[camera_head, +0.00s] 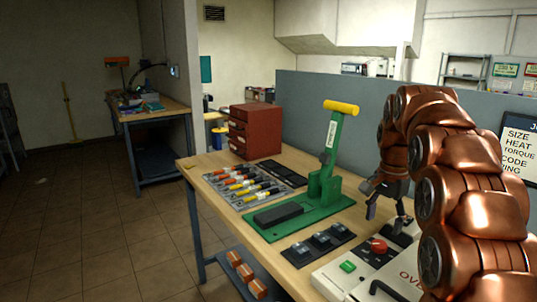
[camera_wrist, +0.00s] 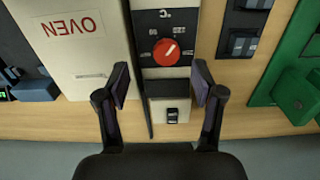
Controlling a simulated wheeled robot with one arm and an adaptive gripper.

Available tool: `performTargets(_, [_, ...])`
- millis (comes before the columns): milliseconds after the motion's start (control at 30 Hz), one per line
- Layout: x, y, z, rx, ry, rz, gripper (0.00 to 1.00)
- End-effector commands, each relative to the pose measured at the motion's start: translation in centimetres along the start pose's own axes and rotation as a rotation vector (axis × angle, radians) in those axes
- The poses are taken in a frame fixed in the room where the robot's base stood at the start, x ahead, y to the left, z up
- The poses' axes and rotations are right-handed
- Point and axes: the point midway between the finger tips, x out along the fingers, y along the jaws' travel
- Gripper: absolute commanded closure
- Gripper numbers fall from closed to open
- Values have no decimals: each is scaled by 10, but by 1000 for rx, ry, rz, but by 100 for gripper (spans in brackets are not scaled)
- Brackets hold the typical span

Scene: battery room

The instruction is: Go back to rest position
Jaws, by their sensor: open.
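My copper-coloured arm rises at the right of the head view, and its gripper (camera_head: 386,212) hangs above the workbench near the oven box. In the wrist view my gripper (camera_wrist: 160,88) is open, its two dark fingers spread apart with nothing held between them. Below it lies the oven's control panel with a red dial (camera_wrist: 166,52) and a small switch (camera_wrist: 172,115). The white oven box (camera_wrist: 72,52) with red lettering is beside the panel. In the head view the red dial (camera_head: 379,246) and a green button (camera_head: 348,266) show near the gripper.
A green press (camera_head: 325,170) with a yellow handle stands left of my gripper. The wooden workbench (camera_head: 290,160) also holds a red drawer cabinet (camera_head: 255,131), a rack of tools (camera_head: 243,187) and a dark strip of small blocks (camera_head: 321,244). A grey partition (camera_head: 345,105) stands behind. Tiled floor is open at left.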

Motion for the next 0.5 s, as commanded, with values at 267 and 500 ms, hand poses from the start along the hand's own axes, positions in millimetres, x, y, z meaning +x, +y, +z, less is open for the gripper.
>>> performTargets(267, [-18,27,49,-154,-19,17,33])
performTargets(500, [-25,64,104,-331,-38,33,33])
